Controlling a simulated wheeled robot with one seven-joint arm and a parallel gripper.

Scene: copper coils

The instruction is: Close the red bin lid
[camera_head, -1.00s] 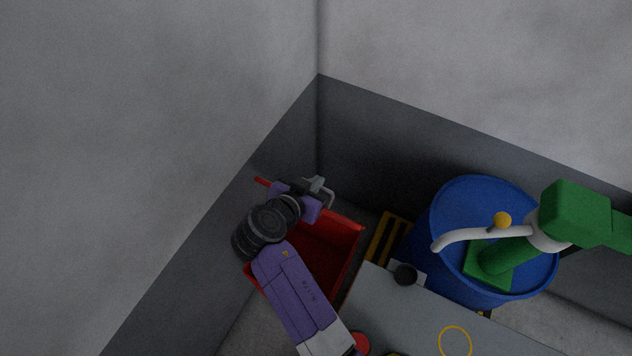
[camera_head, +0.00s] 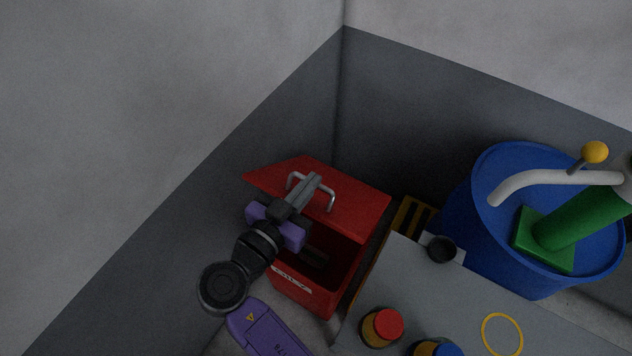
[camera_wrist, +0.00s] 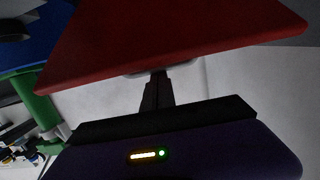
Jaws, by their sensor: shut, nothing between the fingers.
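The red bin (camera_head: 308,292) stands in the corner with its front opening showing a dark inside. Its red lid (camera_head: 352,208) is partly open, tilted above the opening, with its top face and grey handle (camera_head: 331,203) visible. My gripper (camera_head: 313,182) is shut with nothing in it. Its fingers lie over the lid's top between the two ends of the handle; I cannot tell whether they touch the lid. In the wrist view, the lid (camera_wrist: 170,42) fills the top, just beyond the shut fingers (camera_wrist: 160,82), and only a sliver of the handle shows.
A grey table (camera_head: 440,300) with red-capped (camera_head: 382,328) and blue-capped containers stands right of the bin. A blue drum (camera_head: 470,225) with a green and white device is farther right. Grey walls close in behind and left of the bin.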

